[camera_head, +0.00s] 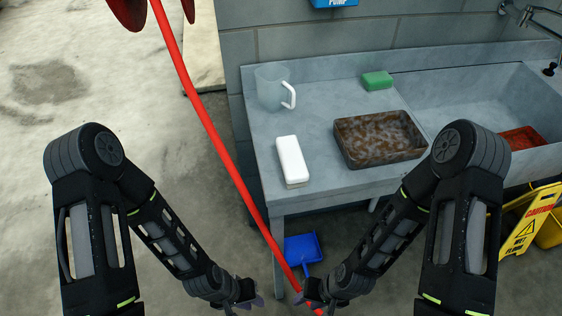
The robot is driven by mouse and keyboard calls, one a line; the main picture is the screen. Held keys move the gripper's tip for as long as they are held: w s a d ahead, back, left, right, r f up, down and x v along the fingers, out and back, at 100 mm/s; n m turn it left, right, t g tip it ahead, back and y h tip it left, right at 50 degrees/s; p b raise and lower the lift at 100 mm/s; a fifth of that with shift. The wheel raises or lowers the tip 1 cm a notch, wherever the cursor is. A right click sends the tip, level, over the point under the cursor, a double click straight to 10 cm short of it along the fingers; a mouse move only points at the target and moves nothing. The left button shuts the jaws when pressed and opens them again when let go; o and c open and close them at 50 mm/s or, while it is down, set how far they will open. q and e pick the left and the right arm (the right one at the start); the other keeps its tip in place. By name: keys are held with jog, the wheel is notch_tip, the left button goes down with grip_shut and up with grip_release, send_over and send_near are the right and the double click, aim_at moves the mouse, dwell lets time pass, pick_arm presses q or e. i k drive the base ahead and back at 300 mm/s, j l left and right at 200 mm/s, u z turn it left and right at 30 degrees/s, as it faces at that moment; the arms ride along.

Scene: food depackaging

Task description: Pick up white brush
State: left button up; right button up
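The white brush (291,157) lies on the grey counter (325,187), near its front left part. It is a long white block with a paler brown edge at its near end. My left gripper (246,302) is low at the bottom of the view, in front of the counter and apart from the brush. My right gripper (306,299) is also low at the bottom, beside the red pole. Both grippers are small, dark and partly cut off, so their finger state is unclear. Neither touches the brush.
A brown stained tray (379,139) sits right of the brush. A clear jug (271,88) and green sponge (377,80) stand behind. A sink basin (480,105) is at the right. A red pole (215,120) crosses in front of the counter's left side. A blue dustpan (303,248) lies below.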

aim_at(294, 170)
jog(key=j, duration=0.5)
jog(key=k+j+z, duration=0.1)
jog(key=j, duration=0.4)
jog(key=k+j, duration=0.1)
jog(key=j, duration=0.35)
jog(key=j+z, duration=0.1)
jog(key=j, duration=0.4)
jog(key=k, duration=0.05)
